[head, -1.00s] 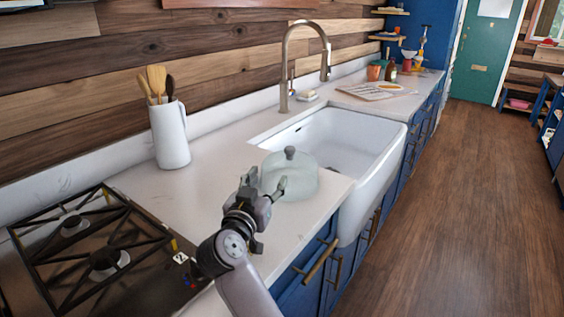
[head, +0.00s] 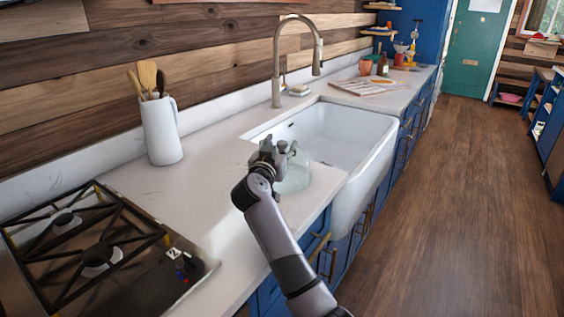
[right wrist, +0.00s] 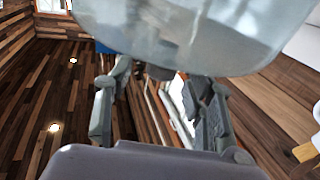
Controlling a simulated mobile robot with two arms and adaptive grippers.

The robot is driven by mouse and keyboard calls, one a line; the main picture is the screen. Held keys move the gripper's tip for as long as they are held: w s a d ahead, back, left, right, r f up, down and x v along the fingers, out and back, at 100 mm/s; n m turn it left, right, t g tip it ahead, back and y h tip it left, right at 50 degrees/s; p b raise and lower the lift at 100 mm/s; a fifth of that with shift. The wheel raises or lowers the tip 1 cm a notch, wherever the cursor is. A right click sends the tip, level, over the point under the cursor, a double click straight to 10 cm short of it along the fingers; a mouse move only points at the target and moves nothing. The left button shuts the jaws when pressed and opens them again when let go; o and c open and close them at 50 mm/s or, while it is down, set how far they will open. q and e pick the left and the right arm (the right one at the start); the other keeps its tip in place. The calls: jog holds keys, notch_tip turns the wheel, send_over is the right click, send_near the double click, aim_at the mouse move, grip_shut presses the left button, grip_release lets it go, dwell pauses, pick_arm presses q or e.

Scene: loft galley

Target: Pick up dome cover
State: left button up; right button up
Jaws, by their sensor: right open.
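The dome cover (head: 297,179) is pale and translucent. It stands on the white counter at the near left corner of the sink, partly hidden by my right gripper (head: 280,150). That gripper is open and stands in front of the dome's upper part, hiding its knob. In the right wrist view the dome (right wrist: 190,28) fills the top, close beyond the two spread fingers (right wrist: 158,82). I cannot tell whether the knob is between them or whether they touch it. My left gripper is not in view.
The white sink (head: 348,132) with its tall faucet (head: 277,72) lies just beyond. A white utensil jug (head: 160,132) stands by the wall. A gas stove (head: 95,250) is at the near left. The counter (head: 215,195) between them is clear.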

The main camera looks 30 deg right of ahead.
jog(key=shift+x, duration=0.9)
jog(key=shift+a, duration=0.1)
jog(key=c, duration=1.1)
